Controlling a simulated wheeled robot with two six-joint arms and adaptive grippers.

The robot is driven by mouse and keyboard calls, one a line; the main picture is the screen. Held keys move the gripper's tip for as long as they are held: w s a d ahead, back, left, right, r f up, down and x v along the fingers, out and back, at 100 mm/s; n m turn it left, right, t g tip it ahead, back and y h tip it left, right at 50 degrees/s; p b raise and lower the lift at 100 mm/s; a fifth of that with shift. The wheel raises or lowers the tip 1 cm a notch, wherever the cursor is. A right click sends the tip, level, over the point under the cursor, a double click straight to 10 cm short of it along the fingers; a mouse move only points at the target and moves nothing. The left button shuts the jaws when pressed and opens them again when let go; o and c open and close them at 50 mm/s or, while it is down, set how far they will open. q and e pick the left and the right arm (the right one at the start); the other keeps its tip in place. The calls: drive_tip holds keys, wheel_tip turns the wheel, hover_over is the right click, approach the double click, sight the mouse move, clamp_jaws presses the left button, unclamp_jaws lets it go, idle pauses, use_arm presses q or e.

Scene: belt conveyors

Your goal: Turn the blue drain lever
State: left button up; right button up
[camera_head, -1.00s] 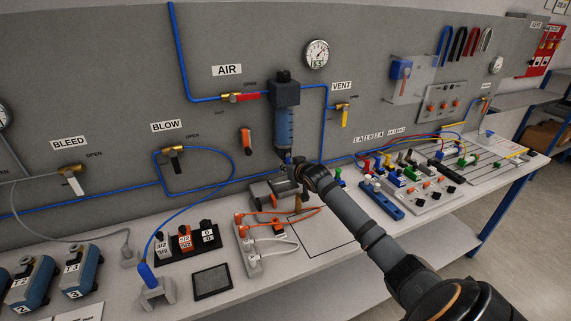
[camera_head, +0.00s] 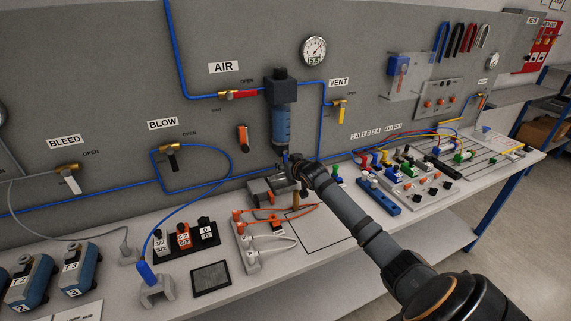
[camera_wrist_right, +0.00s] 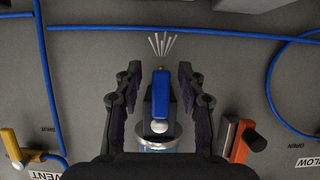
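The blue drain lever (camera_wrist_right: 160,93) is at the bottom of the filter bowl (camera_head: 282,124) under the AIR line. In the right wrist view it lies between the two fingers of my right gripper (camera_wrist_right: 158,90). The gripper is open, with a gap on each side of the lever. A round metal knob (camera_wrist_right: 159,126) shows at the lever's end. In the head view my right gripper (camera_head: 291,164) is just below the bowl and mostly hides the lever. My left gripper is not in view.
White streaks (camera_wrist_right: 160,44) show beyond the lever's tip, like a spray. An orange-handled part (camera_wrist_right: 245,140) on the panel is beside the gripper. The yellow VENT handle (camera_head: 337,113) and blue tubes are nearby. A grey block (camera_head: 262,190) stands on the bench below.

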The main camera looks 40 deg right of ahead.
drive_tip(key=v, duration=0.7)
drive_tip(key=shift+s, duration=0.15)
drive_tip(key=shift+r, duration=0.1)
drive_tip(key=shift+a, duration=0.1)
